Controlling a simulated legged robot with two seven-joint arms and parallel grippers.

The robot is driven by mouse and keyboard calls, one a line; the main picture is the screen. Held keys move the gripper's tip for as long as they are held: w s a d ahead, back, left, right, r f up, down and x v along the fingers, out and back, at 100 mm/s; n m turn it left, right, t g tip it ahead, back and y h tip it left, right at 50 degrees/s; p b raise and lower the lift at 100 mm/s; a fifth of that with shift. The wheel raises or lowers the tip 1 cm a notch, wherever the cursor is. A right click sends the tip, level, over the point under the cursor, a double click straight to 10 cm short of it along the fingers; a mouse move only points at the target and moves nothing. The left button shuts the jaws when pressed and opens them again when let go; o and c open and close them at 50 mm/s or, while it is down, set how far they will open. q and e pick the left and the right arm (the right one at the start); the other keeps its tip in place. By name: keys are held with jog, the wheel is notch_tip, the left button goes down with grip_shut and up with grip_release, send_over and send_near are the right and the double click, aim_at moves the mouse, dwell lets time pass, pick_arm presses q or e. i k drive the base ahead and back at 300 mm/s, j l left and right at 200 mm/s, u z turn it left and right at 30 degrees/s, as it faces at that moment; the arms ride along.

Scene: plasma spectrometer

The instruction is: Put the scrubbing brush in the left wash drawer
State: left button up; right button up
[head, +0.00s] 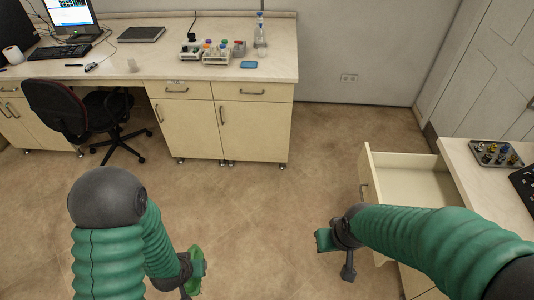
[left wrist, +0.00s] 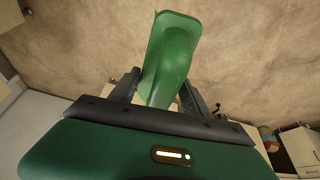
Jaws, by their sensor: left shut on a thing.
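The green scrubbing brush (head: 197,268) is in my left gripper (head: 187,282), low in the head view above the floor. In the left wrist view the brush (left wrist: 174,52) sits between the two dark fingers of the left gripper (left wrist: 160,92), its wide end pointing away. Its bristles cannot be made out. A drawer (head: 408,183) stands open and looks empty in the right-hand bench. I cannot read which drawer it is. My right gripper (head: 348,262) hangs beside the open drawer's front, apart from the brush; its finger gap is not clear.
The back bench (head: 270,68) has closed drawers and doors, with bottles and racks on top. An office chair (head: 85,110) stands at its left. A tray of small parts (head: 496,153) lies on the right-hand bench. The floor between the benches is clear.

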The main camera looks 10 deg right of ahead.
aim_at(403, 191)
jog(key=i+z, duration=0.25)
jog(key=z, duration=0.2)
jog(key=i+j+z, duration=0.15)
jog(key=z, duration=0.25)
jog(key=i+j+z, duration=0.25)
jog(key=z, duration=0.2)
jog(key=i, duration=0.1)
